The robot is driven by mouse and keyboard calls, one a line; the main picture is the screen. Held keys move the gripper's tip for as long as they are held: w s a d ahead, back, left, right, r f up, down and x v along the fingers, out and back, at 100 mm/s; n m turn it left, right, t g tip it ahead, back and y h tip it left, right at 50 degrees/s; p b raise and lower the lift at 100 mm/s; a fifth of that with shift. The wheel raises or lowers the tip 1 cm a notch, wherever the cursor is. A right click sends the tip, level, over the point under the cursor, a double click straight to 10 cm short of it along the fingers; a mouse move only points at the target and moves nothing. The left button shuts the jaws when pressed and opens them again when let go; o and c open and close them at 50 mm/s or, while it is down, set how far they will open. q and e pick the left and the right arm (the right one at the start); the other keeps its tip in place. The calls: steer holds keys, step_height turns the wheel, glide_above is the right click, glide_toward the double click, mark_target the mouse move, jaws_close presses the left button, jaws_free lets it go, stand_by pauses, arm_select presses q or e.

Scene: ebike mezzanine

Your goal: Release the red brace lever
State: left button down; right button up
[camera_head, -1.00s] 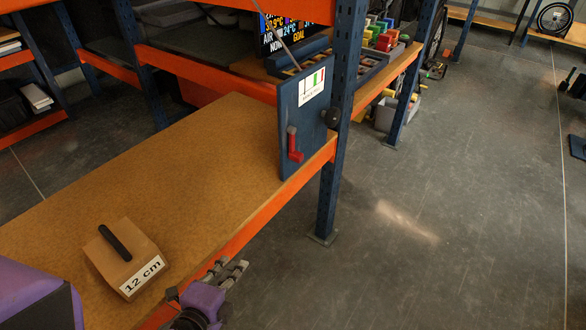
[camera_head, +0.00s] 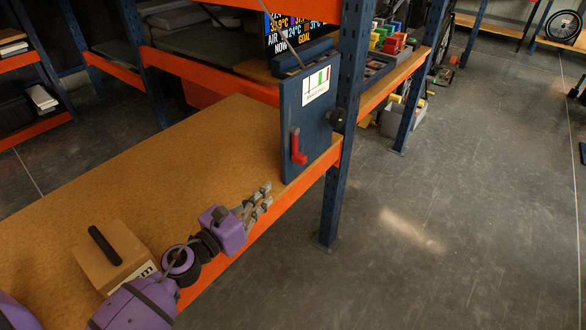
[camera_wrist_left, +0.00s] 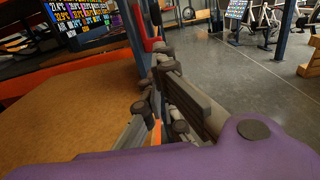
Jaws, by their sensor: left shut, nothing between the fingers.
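The red brace lever (camera_head: 298,148) hangs down on the face of a dark blue upright panel (camera_head: 309,108), which stands at the shelf's front edge by a blue post. My left gripper (camera_head: 266,194) is shut and empty. It is over the shelf's front edge, below and left of the lever in the head view, apart from it. My right gripper is not in view.
A wooden block with a black handle (camera_head: 105,246) sits on the brown shelf board (camera_head: 190,150), its label partly hidden by my left arm. An orange beam (camera_head: 290,196) edges the shelf. Coloured bins (camera_head: 390,40) stand behind the panel.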

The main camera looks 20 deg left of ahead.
mark_target(300, 164)
arm_select(q)
steer(key=p+x, duration=0.1)
steer(key=x, duration=1)
steer(key=shift+w+r, duration=0.1)
steer(key=shift+w, duration=0.1)
steer(key=shift+w+d+p, duration=0.25)
steer(key=shift+w+p, duration=0.05)
steer(key=shift+w, duration=0.2)
steer(key=shift+f, duration=0.25)
